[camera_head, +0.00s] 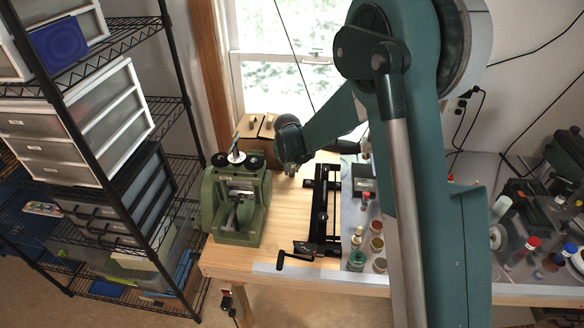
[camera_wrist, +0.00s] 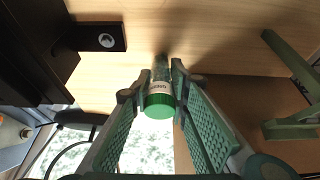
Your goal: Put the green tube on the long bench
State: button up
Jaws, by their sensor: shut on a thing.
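My gripper (camera_wrist: 163,78) is shut on a tube with a green cap and a pale label (camera_wrist: 160,100). The tube sits between the two green textured fingers, cap toward the wrist camera. Light wood lies behind its far end; I cannot tell whether it touches the wood. The tube cannot be made out there. The bench top also shows in the wrist view (camera_wrist: 210,35).
A green rolling machine (camera_head: 237,205) stands on the bench's left end. A black rail device (camera_head: 322,215) lies to its right, with several jars (camera_head: 377,245) beyond it. Cardboard boxes (camera_head: 257,127) stand by the window. Bare wood shows between machine and rail. A wire shelf (camera_head: 110,180) stands left.

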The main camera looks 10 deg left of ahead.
jog(key=shift+f, duration=0.1)
jog(key=o, duration=0.6)
jog(key=v, duration=1.2)
dwell(0.5)
dwell(0.5)
